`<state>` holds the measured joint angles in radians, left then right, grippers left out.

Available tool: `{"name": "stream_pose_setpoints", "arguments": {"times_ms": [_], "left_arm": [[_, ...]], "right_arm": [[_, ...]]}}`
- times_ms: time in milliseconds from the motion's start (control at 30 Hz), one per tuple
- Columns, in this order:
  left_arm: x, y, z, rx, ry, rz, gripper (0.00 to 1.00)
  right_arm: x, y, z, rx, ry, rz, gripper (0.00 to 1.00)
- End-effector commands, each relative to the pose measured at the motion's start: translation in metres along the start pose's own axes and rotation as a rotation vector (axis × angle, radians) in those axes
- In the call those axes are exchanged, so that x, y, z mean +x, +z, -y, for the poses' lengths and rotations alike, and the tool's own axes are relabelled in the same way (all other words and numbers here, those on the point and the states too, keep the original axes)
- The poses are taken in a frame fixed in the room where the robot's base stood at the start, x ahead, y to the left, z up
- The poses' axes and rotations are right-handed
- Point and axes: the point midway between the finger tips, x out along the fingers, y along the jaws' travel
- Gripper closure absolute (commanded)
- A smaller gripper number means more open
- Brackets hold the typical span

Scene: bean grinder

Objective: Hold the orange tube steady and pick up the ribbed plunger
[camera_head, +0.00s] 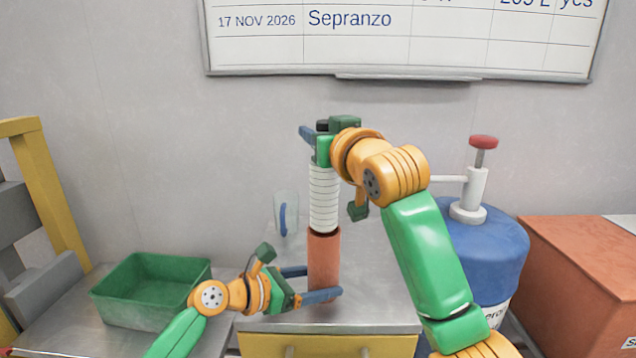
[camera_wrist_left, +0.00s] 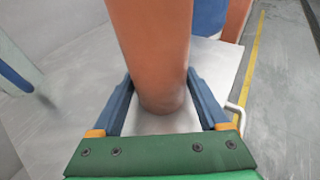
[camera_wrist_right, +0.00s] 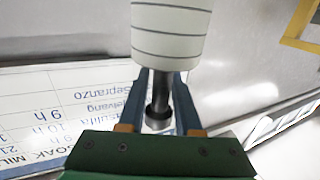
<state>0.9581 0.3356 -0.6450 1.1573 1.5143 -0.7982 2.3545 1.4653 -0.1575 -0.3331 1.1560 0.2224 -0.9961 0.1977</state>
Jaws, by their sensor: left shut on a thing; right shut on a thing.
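The orange tube (camera_head: 323,268) stands upright on the metal top of a yellow cabinet. My left gripper (camera_head: 312,283) is shut on the tube's lower part, with blue fingers on either side; the left wrist view shows the tube (camera_wrist_left: 155,50) between them. The white ribbed plunger (camera_head: 323,197) is upright, directly above the tube in line with its mouth. Its lower end is at the tube's rim; whether part is inside, I cannot tell. My right gripper (camera_wrist_right: 158,100) is shut on the plunger's thin grey stem (camera_wrist_right: 160,88), at the plunger's top.
A clear cup with a blue handle (camera_head: 283,219) stands behind the tube. A green bin (camera_head: 150,290) is at the left. A blue drum (camera_head: 495,250) with a red-topped pump (camera_head: 483,142) and a rust-coloured box (camera_head: 580,270) are at the right. A whiteboard (camera_head: 400,45) hangs behind.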

Motion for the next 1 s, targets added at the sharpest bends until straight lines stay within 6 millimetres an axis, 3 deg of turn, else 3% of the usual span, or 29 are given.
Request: {"name": "stream_pose_setpoints", "arguments": {"times_ms": [100,200,467,500,567,833,1000], "left_arm": [[0.0,-0.001,0.0,0.0,0.0,-0.001,0.53],[0.0,0.0,0.0,0.0,0.0,-0.001,0.53],[0.0,0.0,0.0,0.0,0.0,0.0,0.53],[0.0,0.0,0.0,0.0,0.0,0.0,0.11],[0.0,0.0,0.0,0.0,0.0,0.0,0.0],[-0.006,0.0,-0.001,-0.001,0.002,0.001,0.0],[-0.046,-0.002,-0.002,0.001,0.004,-0.002,0.0]], "right_arm": [[0.0,-0.023,0.001,0.0,-0.001,-0.001,1.0],[0.0,-0.031,0.0,-0.001,0.0,0.0,1.0],[0.0,-0.033,0.0,0.0,-0.001,0.0,1.0],[0.0,-0.033,0.0,0.0,-0.001,0.0,1.0],[0.0,-0.033,0.0,0.0,-0.001,0.0,1.0],[0.0,-0.033,0.0,0.0,-0.001,0.0,1.0],[0.0,-0.033,0.0,0.0,0.0,0.0,1.0]]}}
